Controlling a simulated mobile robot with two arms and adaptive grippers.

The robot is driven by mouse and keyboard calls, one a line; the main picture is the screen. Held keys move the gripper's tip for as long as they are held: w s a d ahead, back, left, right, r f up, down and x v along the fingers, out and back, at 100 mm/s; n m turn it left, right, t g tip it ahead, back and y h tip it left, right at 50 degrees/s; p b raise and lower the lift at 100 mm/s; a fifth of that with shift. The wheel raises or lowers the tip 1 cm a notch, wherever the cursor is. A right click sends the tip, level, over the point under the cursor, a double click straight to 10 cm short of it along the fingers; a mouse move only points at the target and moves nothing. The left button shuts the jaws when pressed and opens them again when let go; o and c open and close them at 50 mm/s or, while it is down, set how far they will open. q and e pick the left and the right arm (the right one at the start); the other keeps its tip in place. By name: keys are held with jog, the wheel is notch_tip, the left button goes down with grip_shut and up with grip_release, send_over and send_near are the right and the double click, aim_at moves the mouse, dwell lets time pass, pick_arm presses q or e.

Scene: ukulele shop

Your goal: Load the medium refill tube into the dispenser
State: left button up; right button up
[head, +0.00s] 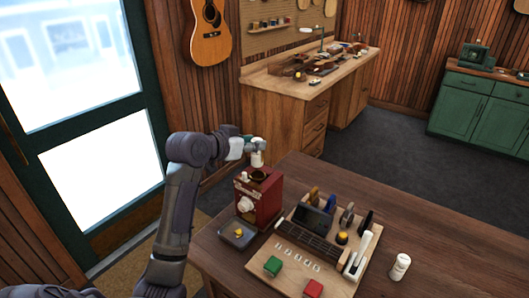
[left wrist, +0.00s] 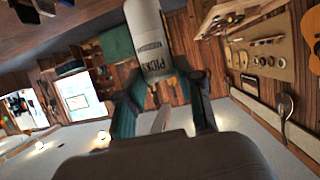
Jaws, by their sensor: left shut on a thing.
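My left gripper (head: 257,146) is shut on a white refill tube (head: 257,159), also seen in the left wrist view (left wrist: 149,38) between the two fingers (left wrist: 163,95). Its printed label begins with "PICK"; I cannot read a size. The gripper holds the tube just above the red dispenser (head: 263,203), over the round opening on its top. I cannot tell whether the tube touches the opening. The dispenser stands on the wooden table with a pale knob on its front. My right gripper is not in view.
A grey tray (head: 238,236) with a yellow item sits in front of the dispenser. A wooden board (head: 290,284) right of it holds a fretboard, tools, and green and red boxes. The table (head: 440,240) is clear at the far right. A workbench (head: 270,76) stands behind.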

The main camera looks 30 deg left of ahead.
aim_at(253, 163)
pick_arm(q)
notch_tip(253, 163, down, 6)
jog(key=b, duration=0.5)
jog(key=shift+r, duration=0.1)
dwell(0.4)
jog(key=shift+r, duration=0.1)
dwell(0.8)
jog(key=shift+p, duration=0.35)
jog(key=shift+f+b, duration=0.35)
jog(key=shift+f, duration=0.25)
